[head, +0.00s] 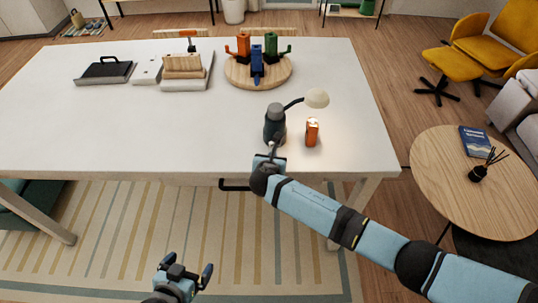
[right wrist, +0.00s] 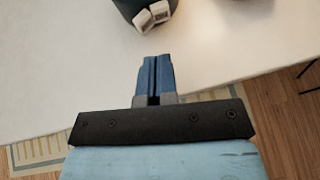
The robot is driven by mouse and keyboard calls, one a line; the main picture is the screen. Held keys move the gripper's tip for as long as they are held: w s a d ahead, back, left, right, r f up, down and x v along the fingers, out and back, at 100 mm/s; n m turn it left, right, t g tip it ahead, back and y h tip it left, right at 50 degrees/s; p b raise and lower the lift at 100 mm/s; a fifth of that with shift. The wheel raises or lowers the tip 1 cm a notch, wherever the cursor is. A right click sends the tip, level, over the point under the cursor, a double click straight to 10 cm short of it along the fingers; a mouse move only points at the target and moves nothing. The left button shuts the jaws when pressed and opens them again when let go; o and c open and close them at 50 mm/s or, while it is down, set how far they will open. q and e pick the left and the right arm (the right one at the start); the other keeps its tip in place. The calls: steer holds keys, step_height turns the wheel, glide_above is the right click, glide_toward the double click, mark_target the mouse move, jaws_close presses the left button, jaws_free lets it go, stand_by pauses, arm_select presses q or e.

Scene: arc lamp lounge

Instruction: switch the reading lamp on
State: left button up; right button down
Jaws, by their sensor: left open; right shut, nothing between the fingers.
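The reading lamp (head: 274,125) stands near the front edge of the white table, with a dark round base, a thin arm and a cream shade (head: 317,98). The shade looks pale and bright, and a warm light patch lies on the table beneath it. In the right wrist view, a white two-part switch (right wrist: 150,17) sits on the lamp's dark base (right wrist: 128,8). My right gripper (head: 273,149) is shut and empty, just in front of the base; its blue fingertips (right wrist: 157,60) point at the switch with a gap between. My left gripper (head: 187,271) is open and empty over the rug.
A round side table (head: 435,175) stands at the right. The table's front left is clear.

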steer(key=d+v, duration=0.1)
steer(key=v, duration=0.8)
steer(key=shift+s+r+b, duration=0.2)
steer(key=shift+s+b, duration=0.05)
steer(key=shift+b, duration=0.15)
steer(key=shift+a, duration=0.1)
